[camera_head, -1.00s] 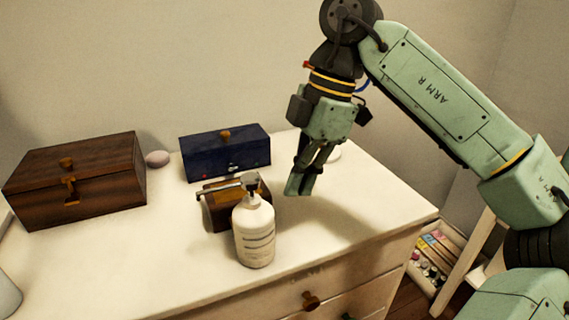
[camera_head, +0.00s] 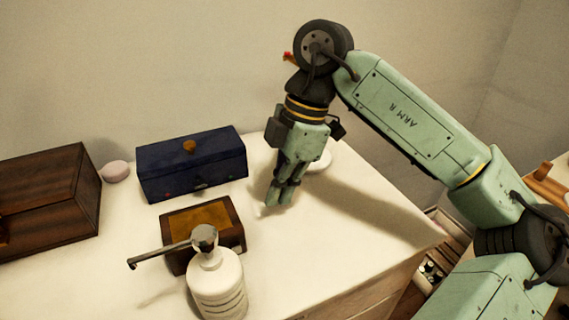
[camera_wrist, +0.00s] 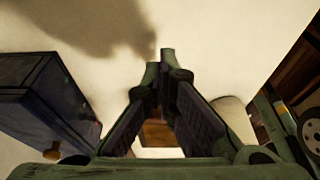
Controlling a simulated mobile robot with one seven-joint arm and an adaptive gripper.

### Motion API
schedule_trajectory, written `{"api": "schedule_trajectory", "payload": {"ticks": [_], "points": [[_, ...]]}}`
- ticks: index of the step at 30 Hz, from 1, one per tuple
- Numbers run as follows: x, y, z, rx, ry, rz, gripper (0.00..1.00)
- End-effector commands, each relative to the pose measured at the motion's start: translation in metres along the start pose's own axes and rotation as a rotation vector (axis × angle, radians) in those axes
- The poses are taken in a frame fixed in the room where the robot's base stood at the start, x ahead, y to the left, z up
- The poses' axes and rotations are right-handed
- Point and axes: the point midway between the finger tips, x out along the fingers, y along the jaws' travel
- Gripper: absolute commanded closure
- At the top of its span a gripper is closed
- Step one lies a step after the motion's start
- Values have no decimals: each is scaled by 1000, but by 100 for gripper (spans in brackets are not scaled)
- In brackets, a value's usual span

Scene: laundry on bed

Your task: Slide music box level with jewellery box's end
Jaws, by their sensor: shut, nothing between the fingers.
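The small wooden box with an orange-brown top panel, which I take as the music box (camera_head: 207,215), sits on the dresser behind a white pump bottle, which hides part of its front. The navy box with a round knob, which I take as the jewellery box (camera_head: 195,170), stands behind it. My gripper (camera_head: 270,207) is shut and empty, pointing down right of both boxes, apart from the small box. I cannot tell if its tips touch the top. In the wrist view, the navy box (camera_wrist: 45,95) is at left, and an orange-brown patch, seemingly the small box (camera_wrist: 157,134), shows between the fingers.
The white pump bottle (camera_head: 217,285) stands close in front of the small box, its spout reaching left. A dark brown chest (camera_head: 50,205) and a pink oval item (camera_head: 116,171) are at left. The dresser top at right is clear.

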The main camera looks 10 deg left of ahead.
Motion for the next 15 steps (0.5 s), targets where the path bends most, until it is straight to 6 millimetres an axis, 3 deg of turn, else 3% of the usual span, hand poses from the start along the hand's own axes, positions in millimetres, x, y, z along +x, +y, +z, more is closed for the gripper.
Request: {"api": "schedule_trajectory", "payload": {"ticks": [4,9,15], "points": [[31,-1,-2,-4,4,-2,100],[35,0,-27,-6,1,0,100],[40,0,-38,-1,1,0,100]]}}
